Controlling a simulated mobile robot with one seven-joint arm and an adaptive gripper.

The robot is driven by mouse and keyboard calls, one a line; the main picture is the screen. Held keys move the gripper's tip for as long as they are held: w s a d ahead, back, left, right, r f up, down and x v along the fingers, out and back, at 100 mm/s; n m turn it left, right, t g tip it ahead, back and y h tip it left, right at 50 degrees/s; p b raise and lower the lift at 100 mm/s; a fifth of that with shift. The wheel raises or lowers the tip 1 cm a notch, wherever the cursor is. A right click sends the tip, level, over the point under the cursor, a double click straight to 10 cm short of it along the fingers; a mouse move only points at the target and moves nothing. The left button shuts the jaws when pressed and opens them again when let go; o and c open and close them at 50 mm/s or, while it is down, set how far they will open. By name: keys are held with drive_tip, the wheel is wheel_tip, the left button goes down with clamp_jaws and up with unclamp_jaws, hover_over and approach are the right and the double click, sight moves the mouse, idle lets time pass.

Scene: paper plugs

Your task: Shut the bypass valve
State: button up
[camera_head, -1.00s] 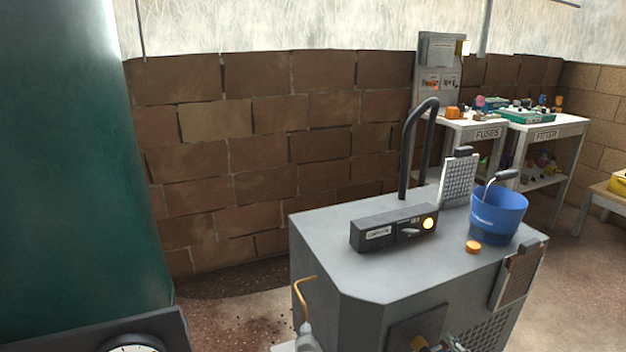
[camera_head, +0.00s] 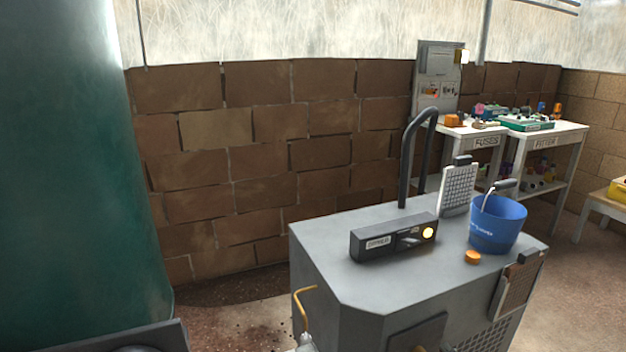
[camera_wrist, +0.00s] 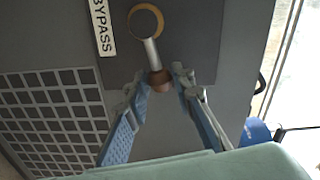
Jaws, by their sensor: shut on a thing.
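The bypass valve (camera_wrist: 147,22) shows in the wrist view as an orange ring on a dark panel, beside a label (camera_wrist: 103,22) reading BYPASS. Its pale metal lever (camera_wrist: 151,52) runs from the ring toward my gripper and ends in a copper-brown knob (camera_wrist: 160,80). My gripper (camera_wrist: 160,88) has one blue-padded finger on each side of the knob and is shut on it. In the head view, only an orange bit (camera_head: 420,348) of the valve shows at the bottom edge of the grey cabinet (camera_head: 345,285); my gripper cannot be made out there.
On the cabinet stand a dark box with a lit yellow lamp (camera_head: 394,238), a blue bucket (camera_head: 497,225), an orange cap (camera_head: 472,257) and a black hoop handle (camera_head: 407,160). Tables (camera_head: 545,140) stand behind; floor is open at right.

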drive_tip(key=shift+a+r+n, duration=0.1)
drive_tip(key=shift+r+n, duration=0.1)
drive_tip(key=shift+n, duration=0.1)
drive_tip(key=shift+s+a+r+n+p, duration=0.15)
drive_tip(key=shift+r+n+p, duration=0.3)
drive_tip(key=shift+n, duration=0.35)
drive_tip(key=shift+a+r+n+p, duration=0.15)
drive_tip(key=shift+r+n+p, duration=0.25)
drive_tip(key=shift+n, duration=0.4)
drive_tip(key=n+p, duration=0.1)
drive_tip(key=a+r+n+p, duration=0.1)
drive_tip(key=n, duration=0.1)
drive_tip(key=shift+s+r, duration=0.1)
drive_tip(key=shift+s, duration=0.1)
